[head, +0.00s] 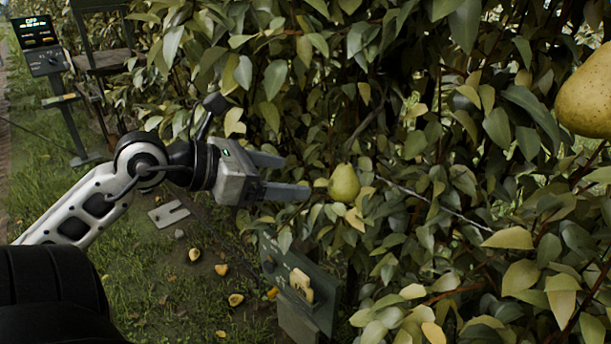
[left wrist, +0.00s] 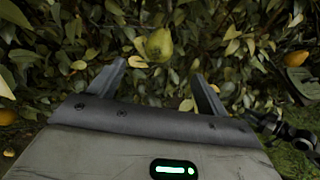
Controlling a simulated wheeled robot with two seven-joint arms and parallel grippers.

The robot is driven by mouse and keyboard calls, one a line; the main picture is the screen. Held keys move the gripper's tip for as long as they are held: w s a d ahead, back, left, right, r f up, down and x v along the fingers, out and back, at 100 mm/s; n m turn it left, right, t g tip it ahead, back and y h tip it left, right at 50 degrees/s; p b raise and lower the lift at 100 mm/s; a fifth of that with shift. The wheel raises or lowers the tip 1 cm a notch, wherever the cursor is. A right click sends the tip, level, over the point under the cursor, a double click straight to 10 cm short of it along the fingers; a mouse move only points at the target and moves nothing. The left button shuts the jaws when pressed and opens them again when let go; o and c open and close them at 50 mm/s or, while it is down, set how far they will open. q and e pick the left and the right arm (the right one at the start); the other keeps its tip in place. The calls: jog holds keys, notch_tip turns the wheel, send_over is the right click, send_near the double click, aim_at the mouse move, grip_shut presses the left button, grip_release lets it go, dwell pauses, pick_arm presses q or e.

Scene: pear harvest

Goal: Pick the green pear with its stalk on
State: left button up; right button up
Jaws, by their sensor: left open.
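A green pear (head: 344,183) hangs among the leaves near the middle of the head view. It also shows in the left wrist view (left wrist: 159,45), just past my fingertips and between their lines. Its stalk is too small to make out clearly. My left gripper (head: 298,176) comes in from the left with its two fingers apart and points at the pear. The jaws are empty, and the fingertips stop a little short of the pear. In the left wrist view the two fingers (left wrist: 160,74) stand wide apart. My right gripper is not in view.
A large yellowish pear (head: 588,95) hangs close at the right edge. Dense leaves and thin branches surround the green pear. A dark box-like stand (head: 300,285) is below it. Fallen fruit (head: 222,269) lies on the grass. A post with a screen (head: 41,45) stands far left.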

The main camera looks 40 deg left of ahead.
aim_at(354, 187)
pick_arm(q)
jog(key=p+x, duration=0.1)
jog(key=x, duration=1.3)
jog(key=shift+w+d+p, duration=0.1)
jog(key=shift+w+p, duration=0.05)
jog(key=shift+p, duration=0.15)
jog(key=shift+w+d+f, duration=0.25)
jog(key=shift+w, duration=0.25)
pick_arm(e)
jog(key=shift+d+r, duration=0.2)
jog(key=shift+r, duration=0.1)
pick_arm(q)
jog(key=shift+c, duration=0.4)
jog(key=c, duration=1)
jog(key=shift+c, duration=0.2)
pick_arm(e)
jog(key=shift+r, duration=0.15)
pick_arm(q)
jog(key=shift+s+d+r+n+g+p, duration=0.15)
jog(key=shift+s+n+g+p, duration=0.25)
jog(key=shift+p, duration=0.65)
jog(key=shift+d, duration=0.1)
jog(key=shift+h, duration=0.3)
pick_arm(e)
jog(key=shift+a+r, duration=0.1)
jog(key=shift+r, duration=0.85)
